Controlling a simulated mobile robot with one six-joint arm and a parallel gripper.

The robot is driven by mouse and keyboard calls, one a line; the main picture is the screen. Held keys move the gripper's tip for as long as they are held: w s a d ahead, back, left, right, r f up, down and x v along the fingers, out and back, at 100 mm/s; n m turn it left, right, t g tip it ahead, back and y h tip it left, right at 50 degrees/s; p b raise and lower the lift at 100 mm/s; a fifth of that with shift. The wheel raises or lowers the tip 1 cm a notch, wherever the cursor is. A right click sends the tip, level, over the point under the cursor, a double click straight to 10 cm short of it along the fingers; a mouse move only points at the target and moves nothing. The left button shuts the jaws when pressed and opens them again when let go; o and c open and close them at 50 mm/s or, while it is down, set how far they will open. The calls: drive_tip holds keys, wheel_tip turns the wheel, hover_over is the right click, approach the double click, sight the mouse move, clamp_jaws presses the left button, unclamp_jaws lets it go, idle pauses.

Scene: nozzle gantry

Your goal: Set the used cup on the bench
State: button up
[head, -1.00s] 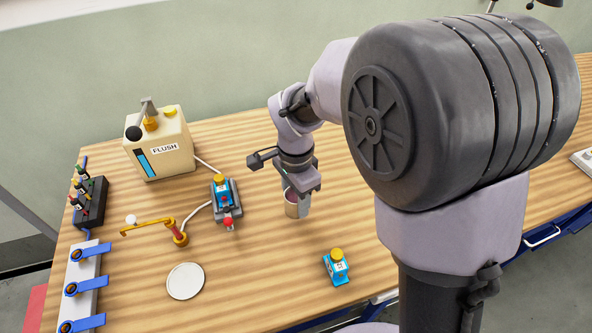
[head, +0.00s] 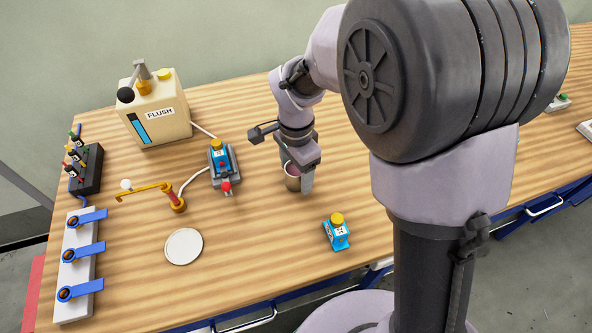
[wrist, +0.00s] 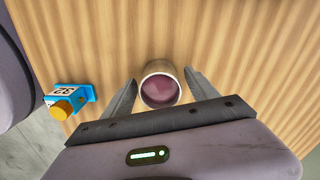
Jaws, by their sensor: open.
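The used cup (head: 292,181) is a small beige cup, upright on the wooden bench (head: 262,215). The wrist view shows its round rim (wrist: 160,88) and a dark reddish inside. My gripper (head: 298,182) is low over the bench at the cup. In the wrist view, my gripper (wrist: 160,95) is open, with one finger on each side of the cup. In the head view the gripper partly hides the cup.
A blue bottle with a yellow cap (head: 336,232) stands near the front edge. A white disc (head: 184,246), a yellow swing arm (head: 150,190), a blue bottle in a dock (head: 219,160) and a FLUSH canister (head: 153,112) are to the left. Bare bench lies between.

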wheel_tip(320, 180, up, 12)
drive_tip(key=p, duration=0.5)
drive_tip(key=s+d+r+n+t+y, duration=0.1)
drive_tip(key=s+d+r+n+t, duration=0.2)
drive_tip(key=s, duration=0.5)
drive_tip(key=s+d+r+n+t+y, duration=0.1)
drive_tip(key=s+d+r+n+t, duration=0.1)
drive_tip(key=s+d+r+n, duration=0.2)
drive_tip(key=s+d+r, duration=0.1)
drive_tip(key=s+r, duration=0.2)
drive_tip(key=s, duration=0.2)
drive_tip(key=shift+s+d+r+t, duration=0.15)
drive_tip(key=shift+s+d+t, duration=0.05)
drive_tip(key=shift+t, duration=0.2)
